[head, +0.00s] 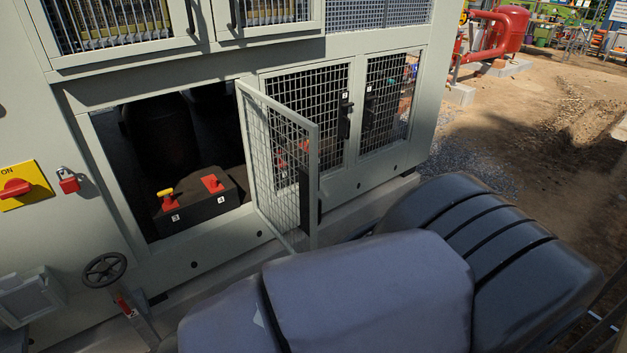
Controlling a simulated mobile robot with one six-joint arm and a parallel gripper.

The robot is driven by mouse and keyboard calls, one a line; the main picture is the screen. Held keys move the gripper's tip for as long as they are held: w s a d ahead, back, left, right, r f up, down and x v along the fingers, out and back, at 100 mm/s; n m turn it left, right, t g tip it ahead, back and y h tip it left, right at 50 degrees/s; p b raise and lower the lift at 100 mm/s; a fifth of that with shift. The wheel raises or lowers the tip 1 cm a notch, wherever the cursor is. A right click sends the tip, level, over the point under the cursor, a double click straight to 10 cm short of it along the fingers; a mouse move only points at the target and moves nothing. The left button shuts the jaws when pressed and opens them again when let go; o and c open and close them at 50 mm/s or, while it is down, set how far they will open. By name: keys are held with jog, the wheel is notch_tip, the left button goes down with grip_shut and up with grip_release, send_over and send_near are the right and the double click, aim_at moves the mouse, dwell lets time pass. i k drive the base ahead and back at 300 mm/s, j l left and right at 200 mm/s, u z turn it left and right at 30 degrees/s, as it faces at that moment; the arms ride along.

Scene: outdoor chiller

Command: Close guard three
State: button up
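A mesh guard door (282,165) with a pale frame stands swung open, projecting out from the chiller's lower front. A dark handle or latch (306,198) is on its free edge. No number can be read on it, so I cannot tell whether it is guard three. Left of it is the uncovered opening (118,160), with a dark box (199,206) inside carrying labels 3 and 4, a yellow-and-red control (167,198) and a red one (212,184). My gripper is not in view; large grey padded parts of my arm fill the lower front.
Two more mesh guards, one (330,135) behind the open door and one (386,100) to its right, look shut. A handwheel (104,268), red padlock (68,181) and red-yellow switch (22,187) are at left. Open dirt ground (560,120) lies right.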

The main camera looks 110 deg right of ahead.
aim_at(311, 209)
jog(key=k+l+z, duration=0.1)
jog(key=z, duration=0.35)
jog(key=k+l+z, duration=0.1)
jog(key=z, duration=0.35)
jog(key=l+z, duration=0.35)
jog(key=z, duration=0.15)
jog(key=k+l+z, duration=0.1)
jog(key=z, duration=0.35)
jog(key=l+z, duration=0.45)
jog(key=i+l+z, duration=0.1)
jog(key=z, duration=0.35)
jog(key=l+z, duration=0.2)
jog(key=z, duration=0.25)
jog(key=i+l+z, duration=0.4)
jog(key=i+l+u, duration=0.15)
jog(key=u, duration=0.25)
jog(key=i+l+u, duration=0.25)
jog(key=u, duration=0.2)
jog(key=i+l+u, duration=0.2)
jog(key=u, duration=0.2)
jog(key=i+l+u, duration=0.1)
jog(key=l+u, duration=0.35)
jog(key=i+l+u, duration=0.1)
jog(key=l+u, duration=0.55)
jog(key=u, duration=0.2)
jog(key=k+l+z, duration=0.15)
jog(key=k+l, duration=0.35)
